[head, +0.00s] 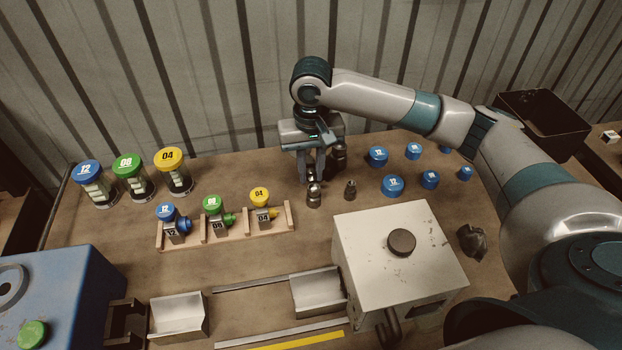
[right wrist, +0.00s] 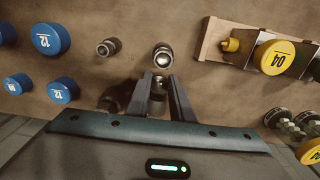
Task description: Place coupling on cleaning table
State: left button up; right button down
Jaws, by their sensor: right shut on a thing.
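My right gripper (head: 311,177) points down over the back middle of the brown table (head: 255,263). In the right wrist view its fingers (right wrist: 158,80) are shut on a metal coupling (right wrist: 157,97). Whether the held coupling touches the table is hard to tell. Another coupling (head: 314,197) stands just in front of the fingers, and a smaller one (head: 350,189) stands to its right. A darker coupling (head: 340,156) is partly hidden behind the gripper. I cannot tell which surface is the cleaning table. My left gripper is out of view.
A wooden rack (head: 240,233) with numbered caps stands left of the gripper, with tall capped jars (head: 133,182) behind it. Several blue caps (head: 393,186) lie to the right. A pale metal box (head: 400,255) with a knob stands in front. A blue machine (head: 60,295) is at front left.

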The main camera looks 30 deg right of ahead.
aim_at(311, 172)
dwell(0.3)
jog(key=shift+f+p, duration=0.6)
jog(key=shift+f, duration=1.4)
jog(key=c, duration=1.6)
grip_release()
jog(key=shift+f, duration=0.1)
jog(key=shift+o, duration=0.2)
jog(key=shift+r, duration=0.5)
notch_tip(311, 172, up, 11)
jog(key=b, duration=0.2)
jog(key=shift+s+r+b, duration=0.15)
jog(key=shift+b, duration=0.15)
